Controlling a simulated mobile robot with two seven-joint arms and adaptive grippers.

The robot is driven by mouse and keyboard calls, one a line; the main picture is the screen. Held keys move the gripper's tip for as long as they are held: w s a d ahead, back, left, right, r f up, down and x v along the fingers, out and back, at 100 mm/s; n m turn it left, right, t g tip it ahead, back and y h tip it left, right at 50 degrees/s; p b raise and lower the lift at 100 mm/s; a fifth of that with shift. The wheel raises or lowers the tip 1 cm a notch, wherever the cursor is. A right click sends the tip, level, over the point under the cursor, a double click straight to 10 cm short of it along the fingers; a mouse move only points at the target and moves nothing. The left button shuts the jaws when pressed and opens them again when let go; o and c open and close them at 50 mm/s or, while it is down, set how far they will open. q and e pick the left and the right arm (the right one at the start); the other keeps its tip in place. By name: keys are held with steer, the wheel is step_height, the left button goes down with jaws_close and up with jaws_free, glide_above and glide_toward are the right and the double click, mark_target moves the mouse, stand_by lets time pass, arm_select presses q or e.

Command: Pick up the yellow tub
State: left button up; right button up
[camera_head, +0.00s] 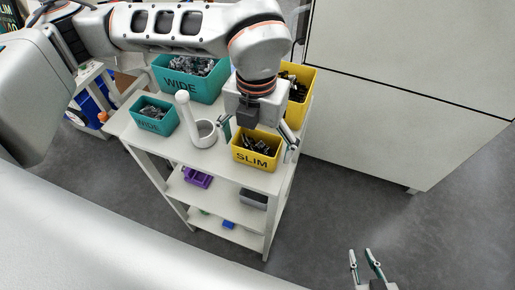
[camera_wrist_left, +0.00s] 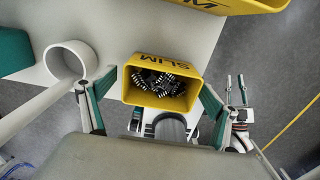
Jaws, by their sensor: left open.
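A small yellow tub marked SLIM (camera_head: 242,158), holding dark connectors, stands on the white shelf's top near its front right corner. It also shows in the left wrist view (camera_wrist_left: 133,88). My left gripper (camera_head: 258,143) is open above it, with one finger off each side of the tub; in the left wrist view both fingers (camera_wrist_left: 152,92) look apart from its walls. A larger yellow tub (camera_head: 301,104) stands behind, partly hidden by my left arm. My right gripper (camera_head: 368,262) is open and empty over the floor at the lower right.
A white cylindrical holder with an upright handle (camera_head: 203,134) stands close left of my left gripper. A small teal tub (camera_head: 153,124) and a large teal tub (camera_head: 182,82), both marked WIDE, are further left. Lower shelves hold a purple item (camera_head: 198,177). A pale cabinet (camera_head: 410,110) stands right.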

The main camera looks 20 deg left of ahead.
arm_select(q)
steer(key=shift+f, duration=0.6)
steer(key=shift+r, duration=0.1)
steer(key=c, duration=1.2)
steer(key=shift+c, duration=0.2)
